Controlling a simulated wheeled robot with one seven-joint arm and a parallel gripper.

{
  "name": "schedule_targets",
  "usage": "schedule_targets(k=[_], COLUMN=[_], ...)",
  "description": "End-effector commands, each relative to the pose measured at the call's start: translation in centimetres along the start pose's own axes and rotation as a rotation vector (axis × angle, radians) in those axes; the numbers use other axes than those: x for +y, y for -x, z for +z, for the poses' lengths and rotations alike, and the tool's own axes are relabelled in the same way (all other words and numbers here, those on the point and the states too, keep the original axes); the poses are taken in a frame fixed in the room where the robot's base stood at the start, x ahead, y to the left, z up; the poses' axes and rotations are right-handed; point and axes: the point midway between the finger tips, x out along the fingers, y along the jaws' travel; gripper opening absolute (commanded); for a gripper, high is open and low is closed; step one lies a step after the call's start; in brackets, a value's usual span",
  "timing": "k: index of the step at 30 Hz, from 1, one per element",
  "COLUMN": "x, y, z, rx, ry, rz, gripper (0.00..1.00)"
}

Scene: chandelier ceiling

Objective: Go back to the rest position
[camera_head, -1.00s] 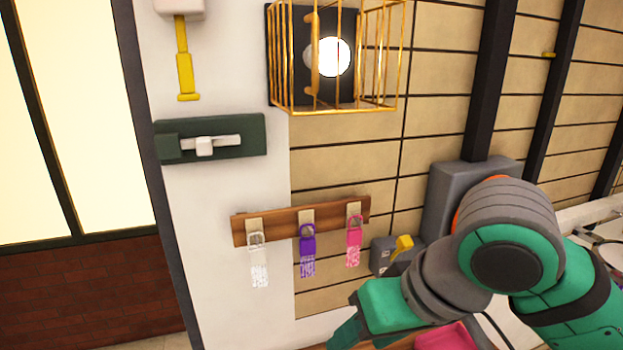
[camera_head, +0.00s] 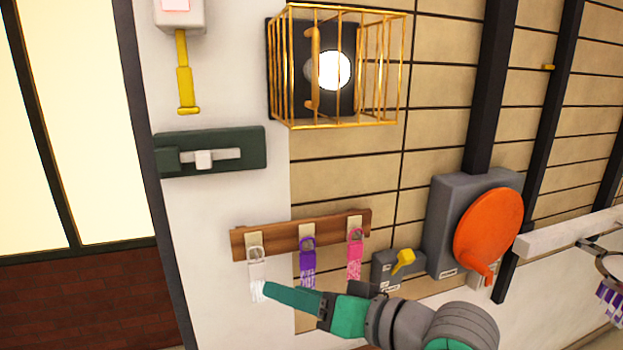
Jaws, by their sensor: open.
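My arm (camera_head: 440,325) comes in from the bottom edge in the head view and reaches left. My gripper (camera_head: 275,293) has long green fingers that point left. It is open, though the fingers overlap in this view and the gap between them is hard to see. Its tip is in front of the lower end of a white hanging tag (camera_head: 257,267). I cannot tell whether it touches the tag.
A wooden rack (camera_head: 270,236) on the wall also holds a purple tag (camera_head: 308,262) and a pink tag (camera_head: 355,258). Right of it are a grey box with yellow lever (camera_head: 403,261) and an orange disc (camera_head: 488,228). A gold cage (camera_head: 385,65) surrounds a lamp above.

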Motion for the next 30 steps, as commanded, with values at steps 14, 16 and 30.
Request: schedule_targets(k=[14, 16, 30], x=[4.2, 5.2, 12.3], y=[-4.0, -4.3, -5.4], z=[0.7, 1.4, 11.1], rx=[0.431, 0.484, 0.744], ry=[-0.168, -0.193, -0.321], rz=[-0.109, -0.099, 0.108], gripper=[0.50, 0.50, 0.50])
